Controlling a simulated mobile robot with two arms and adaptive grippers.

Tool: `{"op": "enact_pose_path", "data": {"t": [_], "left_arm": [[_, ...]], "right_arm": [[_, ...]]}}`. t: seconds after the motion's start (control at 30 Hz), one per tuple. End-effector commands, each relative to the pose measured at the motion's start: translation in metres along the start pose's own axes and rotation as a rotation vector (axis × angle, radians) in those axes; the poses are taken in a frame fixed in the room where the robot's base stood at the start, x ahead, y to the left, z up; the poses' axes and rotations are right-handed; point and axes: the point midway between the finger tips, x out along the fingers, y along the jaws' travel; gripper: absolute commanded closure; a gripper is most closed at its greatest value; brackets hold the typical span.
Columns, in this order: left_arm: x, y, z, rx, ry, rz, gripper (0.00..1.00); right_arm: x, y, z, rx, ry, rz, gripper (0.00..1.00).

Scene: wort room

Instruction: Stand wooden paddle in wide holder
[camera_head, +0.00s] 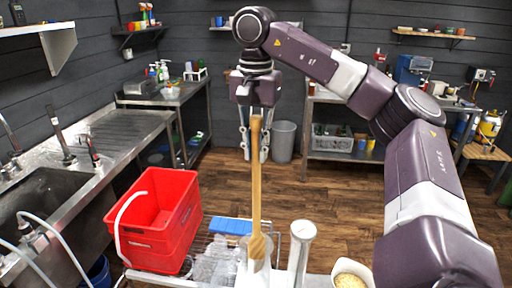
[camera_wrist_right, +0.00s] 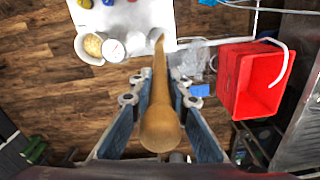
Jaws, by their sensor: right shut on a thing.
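The wooden paddle (camera_head: 256,190) hangs nearly upright below my right gripper (camera_head: 254,150), which is shut on its upper part. In the right wrist view the paddle (camera_wrist_right: 160,118) runs away from the camera between the fingers of my right gripper (camera_wrist_right: 160,99), its rounded handle end nearest. Its lower, broader end is by a pale, partly see-through holder (camera_head: 245,266) at the front of the head view. I cannot tell whether that end is inside the holder or in front of it. My left gripper is not in view.
A red crate (camera_head: 150,250) stands left of the paddle on a wire rack, near a blue block (camera_head: 231,226) and clear vessels (camera_head: 212,264). The sink counter (camera_head: 110,140) is at left.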

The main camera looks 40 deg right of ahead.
Motion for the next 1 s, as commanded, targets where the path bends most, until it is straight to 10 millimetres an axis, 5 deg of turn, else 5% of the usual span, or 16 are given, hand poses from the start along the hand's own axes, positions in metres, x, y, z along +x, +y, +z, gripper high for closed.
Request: {"op": "enact_pose_path", "data": {"t": [0.17, 0.2, 0.37, 0.73, 1.0], "left_arm": [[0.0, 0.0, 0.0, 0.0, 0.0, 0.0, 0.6], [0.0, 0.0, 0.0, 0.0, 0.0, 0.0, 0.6], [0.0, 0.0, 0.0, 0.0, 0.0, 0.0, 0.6], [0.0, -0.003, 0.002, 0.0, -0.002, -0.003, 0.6], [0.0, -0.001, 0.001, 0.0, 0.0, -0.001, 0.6]], "right_arm": [[-0.001, 0.0, 0.0, 0.0, 0.0, -0.002, 1.0], [-0.001, 0.0, 0.0, 0.0, 0.0, -0.002, 0.81], [-0.001, 0.0, 0.0, 0.0, 0.0, -0.001, 0.64], [-0.003, 0.0, 0.0, 0.0, 0.0, -0.001, 0.64], [-0.03, -0.001, 0.0, 0.0, 0.003, -0.003, 0.64]]}}
